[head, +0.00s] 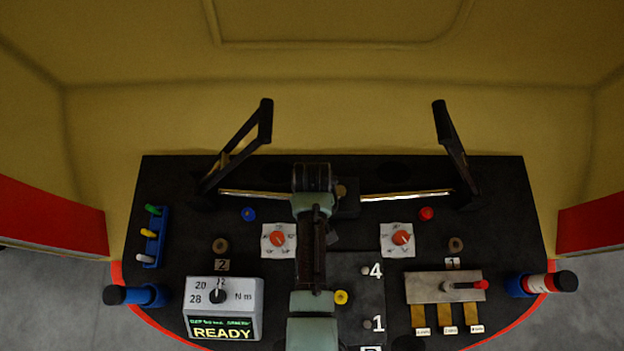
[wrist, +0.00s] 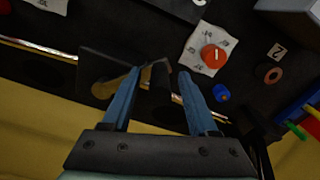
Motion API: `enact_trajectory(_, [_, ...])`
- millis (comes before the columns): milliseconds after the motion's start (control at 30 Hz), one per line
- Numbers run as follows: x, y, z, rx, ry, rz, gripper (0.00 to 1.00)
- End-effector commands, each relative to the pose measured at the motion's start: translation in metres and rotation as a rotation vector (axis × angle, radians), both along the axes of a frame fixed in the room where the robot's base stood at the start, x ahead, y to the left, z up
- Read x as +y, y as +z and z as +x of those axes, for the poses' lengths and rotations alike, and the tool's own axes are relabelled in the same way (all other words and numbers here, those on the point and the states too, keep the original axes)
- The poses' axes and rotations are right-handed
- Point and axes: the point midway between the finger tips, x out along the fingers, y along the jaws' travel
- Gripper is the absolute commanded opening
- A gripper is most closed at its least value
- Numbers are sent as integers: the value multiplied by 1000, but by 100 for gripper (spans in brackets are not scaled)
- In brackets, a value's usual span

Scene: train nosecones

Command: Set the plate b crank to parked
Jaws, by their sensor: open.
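No crank can be made out for sure. In the head view a dark panel (head: 370,300) carries the numbers 4 and 1 and a yellow knob (head: 341,297). A letter at its lower edge is cut off by the frame, and my arm covers its left part. A dark block (head: 346,203) with a brass-coloured piece (head: 341,191) sits at the middle of the console's rear. In the wrist view my gripper (wrist: 160,73) is open, with nothing held between its fingers. A dark plate with a brass-coloured piece (wrist: 115,86) shows beside the left finger.
Two black upright frames (head: 243,146) (head: 453,145) stand at the rear. Orange dials (head: 278,238) (head: 402,238) sit on white plates. A torque display (head: 222,308) reads READY. A metal plate with a red-tipped lever (head: 465,285) is at right. Blue (head: 249,214) and red (head: 426,213) buttons lie behind.

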Motion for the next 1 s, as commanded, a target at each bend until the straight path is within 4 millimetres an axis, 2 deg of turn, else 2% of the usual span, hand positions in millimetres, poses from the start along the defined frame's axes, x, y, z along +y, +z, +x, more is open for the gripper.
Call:
enact_trajectory(233, [0,0,0,-1,0,0,60])
enact_trajectory(267, [0,0,0,-1,0,0,56])
enact_trajectory(500, [0,0,1,-1,0,0,13])
enact_trajectory(567, [0,0,1,-1,0,0,2])
enact_trajectory(600, [0,0,1,-1,0,0,0])
enact_trajectory(1000, [0,0,1,-1,0,0,0])
